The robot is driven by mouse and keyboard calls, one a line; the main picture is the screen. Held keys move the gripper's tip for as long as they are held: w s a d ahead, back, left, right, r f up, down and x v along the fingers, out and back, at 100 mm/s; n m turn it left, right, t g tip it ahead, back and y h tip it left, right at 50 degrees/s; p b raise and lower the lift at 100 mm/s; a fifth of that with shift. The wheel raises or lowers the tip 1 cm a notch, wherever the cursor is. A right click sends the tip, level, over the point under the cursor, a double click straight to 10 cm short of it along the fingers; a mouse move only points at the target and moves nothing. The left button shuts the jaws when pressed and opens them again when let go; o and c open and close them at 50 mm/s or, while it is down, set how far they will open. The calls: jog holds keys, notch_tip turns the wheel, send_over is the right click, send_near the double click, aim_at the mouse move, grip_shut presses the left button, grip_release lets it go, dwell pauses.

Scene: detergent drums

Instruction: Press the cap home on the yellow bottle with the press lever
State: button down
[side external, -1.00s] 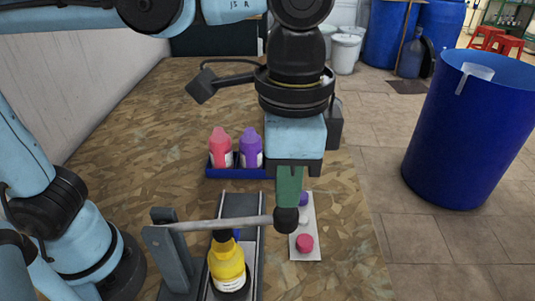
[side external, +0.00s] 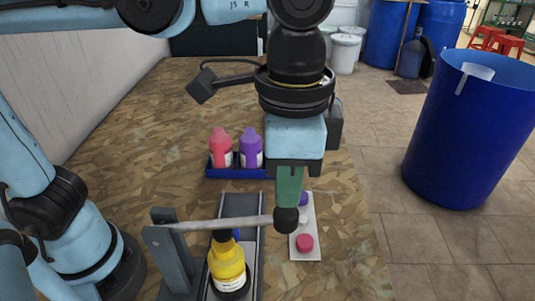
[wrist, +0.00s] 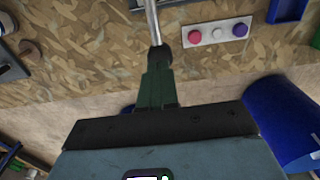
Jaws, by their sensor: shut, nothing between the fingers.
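The yellow bottle (side external: 227,264) stands on the dark track (side external: 251,245) in the side view. The press lever (side external: 200,224) is a grey rod running roughly level from a grey post (side external: 170,262) to a black knob (side external: 286,219). My gripper (side external: 288,203) is shut and empty, its fingertips down at the knob from above. In the wrist view the fingers (wrist: 157,75) meet the knob end of the rod (wrist: 153,25).
A white strip (side external: 307,249) with a pink cap (side external: 304,242) and a purple one lies right of the track. A blue tray (side external: 221,172) with a pink bottle (side external: 221,147) and a purple bottle (side external: 251,148) stands behind. A blue drum (side external: 465,135) stands off the table at right.

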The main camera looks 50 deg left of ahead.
aim_at(295, 212)
jog(key=shift+f, duration=0.2)
jog(key=shift+f, duration=0.65)
jog(key=shift+w+d+f, duration=0.1)
jog(key=shift+f, duration=0.05)
jog(key=shift+w+d+f, duration=0.1)
jog(key=shift+f, duration=0.25)
jog(key=shift+w+d+f, duration=0.1)
jog(key=shift+f, duration=0.4)
jog(key=shift+w+d+f, duration=0.1)
jog(key=shift+f, duration=0.35)
jog(key=shift+s+a+r, duration=0.2)
jog(key=shift+r, duration=0.65)
jog(key=shift+s+a+r, duration=0.15)
jog(key=shift+r, duration=1.35)
